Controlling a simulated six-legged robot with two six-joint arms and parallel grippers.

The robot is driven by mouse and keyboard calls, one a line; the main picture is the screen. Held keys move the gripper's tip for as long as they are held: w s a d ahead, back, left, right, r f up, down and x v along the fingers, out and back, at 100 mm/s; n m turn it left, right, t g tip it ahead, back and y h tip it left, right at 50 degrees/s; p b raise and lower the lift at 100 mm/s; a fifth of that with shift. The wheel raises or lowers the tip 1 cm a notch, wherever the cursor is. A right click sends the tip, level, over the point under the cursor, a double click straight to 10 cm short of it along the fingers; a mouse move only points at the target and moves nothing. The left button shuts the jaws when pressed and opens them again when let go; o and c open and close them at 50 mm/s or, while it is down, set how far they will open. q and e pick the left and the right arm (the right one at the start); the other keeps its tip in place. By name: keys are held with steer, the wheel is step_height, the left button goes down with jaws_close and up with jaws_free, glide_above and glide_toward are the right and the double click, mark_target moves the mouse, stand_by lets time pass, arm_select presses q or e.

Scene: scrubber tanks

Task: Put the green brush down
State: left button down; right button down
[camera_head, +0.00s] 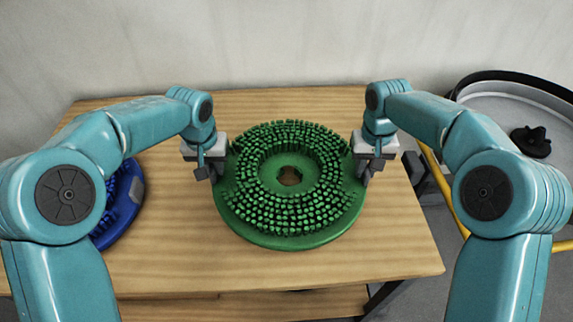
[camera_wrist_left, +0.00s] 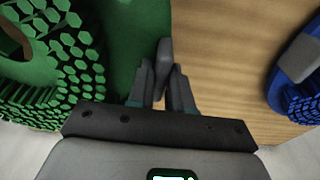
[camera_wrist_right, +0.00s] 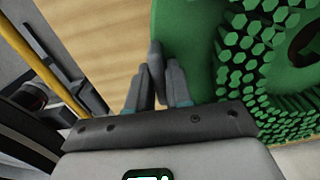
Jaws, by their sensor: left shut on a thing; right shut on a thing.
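The green brush (camera_head: 290,235) is a round disc with bristles facing up and a hole in its middle. It is over the middle of the wooden table (camera_head: 400,250); I cannot tell whether it touches the top. My left gripper (camera_head: 213,172) is shut on a grey grip at its left edge, also seen in the left wrist view (camera_wrist_left: 166,75). My right gripper (camera_head: 364,172) is shut on a grey grip at its right edge, also seen in the right wrist view (camera_wrist_right: 156,75). The brush looks about level. Its underside is hidden.
A blue brush (camera_head: 125,210) lies at the table's left, partly hidden behind my left arm. A yellow rail (camera_head: 440,185) and a round tub (camera_head: 500,90) with a black part (camera_head: 531,141) are at the right. Bare table lies in front of the green brush.

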mark_target(217, 177)
steer(key=shift+f, duration=0.1)
